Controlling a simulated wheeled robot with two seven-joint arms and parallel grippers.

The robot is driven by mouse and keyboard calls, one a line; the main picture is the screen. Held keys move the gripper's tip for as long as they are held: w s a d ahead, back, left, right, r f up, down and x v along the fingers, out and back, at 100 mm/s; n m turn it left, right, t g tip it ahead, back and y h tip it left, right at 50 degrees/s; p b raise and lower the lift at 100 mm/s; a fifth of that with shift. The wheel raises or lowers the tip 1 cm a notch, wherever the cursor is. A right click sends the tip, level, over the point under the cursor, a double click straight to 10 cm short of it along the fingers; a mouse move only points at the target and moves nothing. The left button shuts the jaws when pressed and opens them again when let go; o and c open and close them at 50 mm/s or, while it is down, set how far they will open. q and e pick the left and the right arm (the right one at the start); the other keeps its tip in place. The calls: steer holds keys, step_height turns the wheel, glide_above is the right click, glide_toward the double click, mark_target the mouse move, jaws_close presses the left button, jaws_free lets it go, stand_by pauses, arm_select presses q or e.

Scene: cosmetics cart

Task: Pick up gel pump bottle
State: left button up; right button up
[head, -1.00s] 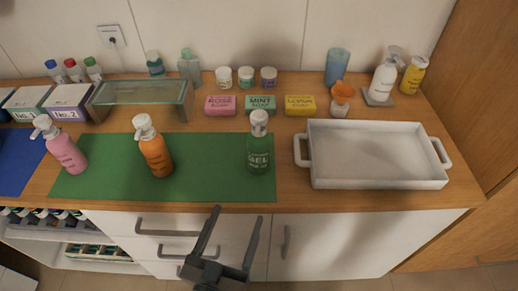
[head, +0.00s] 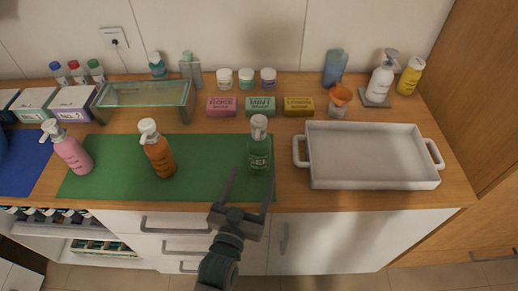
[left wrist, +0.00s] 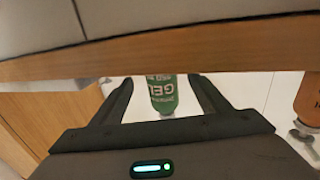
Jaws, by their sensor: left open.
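The green gel pump bottle (head: 259,153) with a white pump head stands upright at the right end of the green mat (head: 205,187). My left gripper (head: 250,175) is open at the counter's front edge, its two fingers pointing toward the bottle. My right gripper is not in view.
An orange pump bottle (head: 158,155) and a pink one (head: 71,153) stand to the left. A white tray (head: 372,185) lies to the right. Pink, green and yellow soap boxes (head: 260,106) are behind the gel bottle. The counter's wooden front edge (left wrist: 230,48) is close in the wrist view.

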mark_target(256, 166)
arm_select(q)
steer(key=shift+w+r+p, duration=0.2)
steer(key=shift+w+p, duration=0.15)
steer(key=p+x, duration=0.1)
steer(key=x, duration=0.1)
steer(key=p+x, duration=0.1)
steer(key=x, duration=0.1)
steer(key=shift+r, duration=0.25)
steer(key=shift+w+d+f, duration=0.1)
steer(key=shift+w, duration=0.15)
steer(key=shift+c, duration=0.2)
steer(key=c, duration=1.3)
